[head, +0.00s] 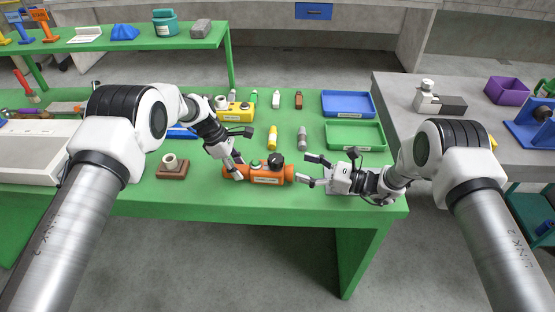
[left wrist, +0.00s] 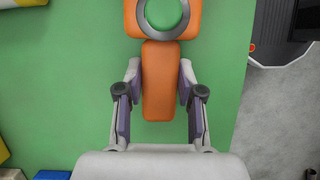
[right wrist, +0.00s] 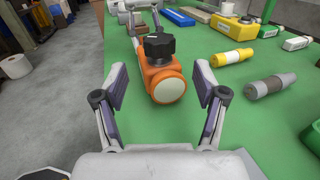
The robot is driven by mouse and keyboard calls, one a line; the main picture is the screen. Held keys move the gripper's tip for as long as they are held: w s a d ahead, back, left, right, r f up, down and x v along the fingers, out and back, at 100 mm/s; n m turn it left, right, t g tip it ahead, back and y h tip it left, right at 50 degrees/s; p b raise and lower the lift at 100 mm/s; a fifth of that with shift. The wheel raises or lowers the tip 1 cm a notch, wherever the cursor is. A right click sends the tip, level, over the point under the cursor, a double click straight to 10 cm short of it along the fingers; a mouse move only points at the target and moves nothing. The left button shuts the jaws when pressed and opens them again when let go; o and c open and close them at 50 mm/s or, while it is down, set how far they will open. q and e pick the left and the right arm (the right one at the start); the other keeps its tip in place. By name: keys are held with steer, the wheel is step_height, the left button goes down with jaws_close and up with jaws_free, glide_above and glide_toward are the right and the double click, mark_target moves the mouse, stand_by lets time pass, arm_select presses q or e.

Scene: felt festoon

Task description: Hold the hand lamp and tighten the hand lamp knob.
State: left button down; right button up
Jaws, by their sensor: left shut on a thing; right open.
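The hand lamp (head: 265,179) is an orange cylinder lying on the green table, with a black knob (head: 276,161) on top near its right end. My left gripper (head: 233,172) is shut on the lamp's left part. In the left wrist view, its fingers (left wrist: 160,100) flank the orange body, and a grey ring (left wrist: 183,30) shows above. My right gripper (head: 312,172) is open and empty, just right of the lamp. In the right wrist view, the pale round lamp end (right wrist: 170,90) and ridged knob (right wrist: 160,46) lie ahead, between and beyond the open fingers (right wrist: 164,95).
A yellow bottle (head: 272,137) and a grey bottle (head: 302,138) stand or lie behind the lamp. A green tray (head: 377,146) and a blue tray (head: 370,103) are at back right. A brown block with a ring (head: 172,170) is at left. The table's front edge is close.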

mark_target(277, 158)
steer(key=x, duration=0.8)
steer(key=shift+w+a, duration=0.1)
steer(key=shift+a, duration=0.25)
steer(key=c, duration=1.2)
